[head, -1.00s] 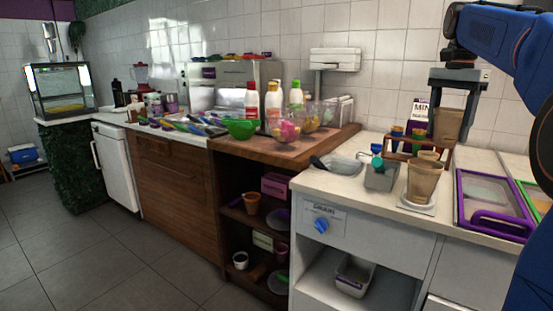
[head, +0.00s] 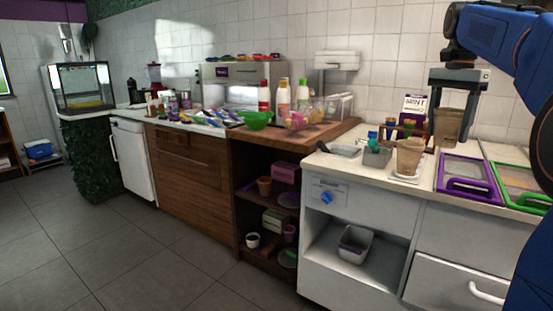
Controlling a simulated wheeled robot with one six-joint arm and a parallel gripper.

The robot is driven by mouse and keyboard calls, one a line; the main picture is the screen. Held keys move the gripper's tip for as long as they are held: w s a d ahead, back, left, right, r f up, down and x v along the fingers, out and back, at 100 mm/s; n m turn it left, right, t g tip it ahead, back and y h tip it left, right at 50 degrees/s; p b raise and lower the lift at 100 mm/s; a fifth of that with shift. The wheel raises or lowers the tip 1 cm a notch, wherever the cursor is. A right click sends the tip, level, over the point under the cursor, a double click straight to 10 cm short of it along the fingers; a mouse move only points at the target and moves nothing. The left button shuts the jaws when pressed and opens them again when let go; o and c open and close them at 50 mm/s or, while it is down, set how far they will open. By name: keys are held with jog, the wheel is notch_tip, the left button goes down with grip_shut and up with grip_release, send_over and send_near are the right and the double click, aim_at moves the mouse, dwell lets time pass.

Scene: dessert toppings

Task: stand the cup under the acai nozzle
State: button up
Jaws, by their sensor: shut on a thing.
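My gripper (head: 453,108) is at the upper right of the head view, shut on a brown translucent cup (head: 447,130). The cup hangs upright between the fingers, in front of the tiled wall in the picture. A second, similar cup (head: 409,158) stands on a small white base on the right counter, left of and below the held cup. A silver machine (head: 240,84) with a purple label stands on the far counter, well left of my gripper. I cannot make out an acai nozzle on it.
Sauce bottles (head: 284,95), a green bowl (head: 257,120) and clear bowls crowd the wooden counter (head: 322,137). Purple-framed (head: 468,179) and green-framed bins sit at right. A grey tub (head: 376,155) stands near the second cup. The grey floor (head: 160,255) at left is clear.

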jog(key=w+a+f+n, duration=0.3)
jog(key=a+f+n, duration=0.1)
jog(key=f, duration=2.1)
jog(key=w+a+f+n, duration=0.4)
jog(key=a+f, duration=0.2)
jog(key=f, duration=2)
jog(key=w+a+f+n, duration=0.4)
jog(key=a+f+n, duration=0.1)
jog(key=f, duration=2)
jog(key=shift+w+a+f, duration=0.15)
jog(key=shift+w+a, duration=0.05)
jog(key=shift+a, duration=0.05)
